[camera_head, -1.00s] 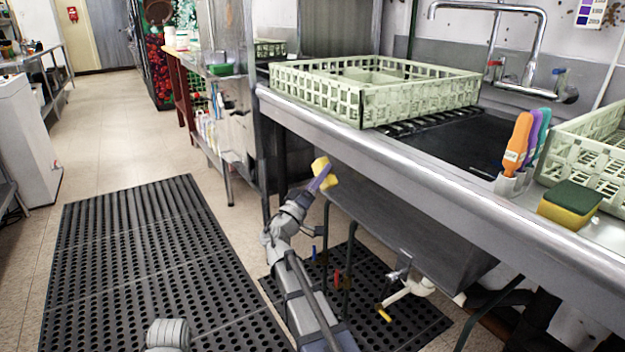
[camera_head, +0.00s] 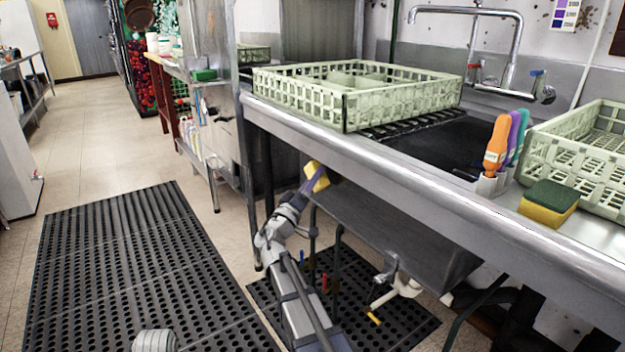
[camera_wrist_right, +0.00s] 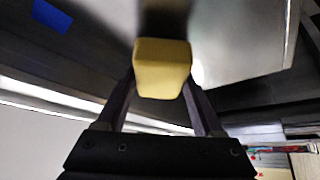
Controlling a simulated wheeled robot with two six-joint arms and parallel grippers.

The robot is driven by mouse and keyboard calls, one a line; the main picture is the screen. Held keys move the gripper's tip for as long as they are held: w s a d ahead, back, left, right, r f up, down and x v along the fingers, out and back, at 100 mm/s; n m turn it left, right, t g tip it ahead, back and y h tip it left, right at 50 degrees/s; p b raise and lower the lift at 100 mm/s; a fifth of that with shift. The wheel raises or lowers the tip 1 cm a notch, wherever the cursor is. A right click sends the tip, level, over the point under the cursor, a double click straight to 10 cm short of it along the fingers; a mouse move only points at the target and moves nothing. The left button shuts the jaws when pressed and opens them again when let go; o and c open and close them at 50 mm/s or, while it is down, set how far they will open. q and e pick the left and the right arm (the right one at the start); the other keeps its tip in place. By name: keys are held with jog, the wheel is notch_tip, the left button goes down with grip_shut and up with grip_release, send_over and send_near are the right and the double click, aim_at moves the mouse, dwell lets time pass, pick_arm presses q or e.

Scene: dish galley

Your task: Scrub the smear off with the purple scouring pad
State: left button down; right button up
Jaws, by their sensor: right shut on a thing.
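My right gripper (camera_head: 312,188) is in front of the sink counter, just below its front edge. Its purplish fingers are shut on a yellow pad (camera_head: 317,176). In the right wrist view the pad (camera_wrist_right: 162,68) sits between both fingertips, facing a grey metal surface (camera_wrist_right: 100,45). I cannot tell whether the pad touches it. No purple face of the pad shows. A dark blurred patch (camera_wrist_right: 165,18) lies beyond the pad; I cannot tell whether it is a smear or a shadow. My left gripper is out of view.
The steel counter (camera_head: 400,180) carries a pale green rack (camera_head: 400,108), a yellow-and-green sponge (camera_head: 548,203) and a holder with orange, purple and teal handles (camera_head: 497,150). Pipes and valves (camera_head: 385,300) hang below the sink. A black perforated mat (camera_head: 130,260) covers the open floor at left.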

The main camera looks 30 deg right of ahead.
aim_at(322, 188)
jog(key=shift+w+d, duration=0.1)
jog(key=shift+d, duration=0.9)
dwell(0.3)
jog(key=shift+s, duration=2.05)
jog(key=shift+d, duration=0.2)
jog(key=shift+w, duration=0.2)
jog(key=shift+w+a, duration=0.15)
jog(key=shift+w, duration=0.8)
jog(key=shift+w+a, duration=0.1)
jog(key=shift+w, duration=0.8)
jog(key=shift+a, duration=0.1)
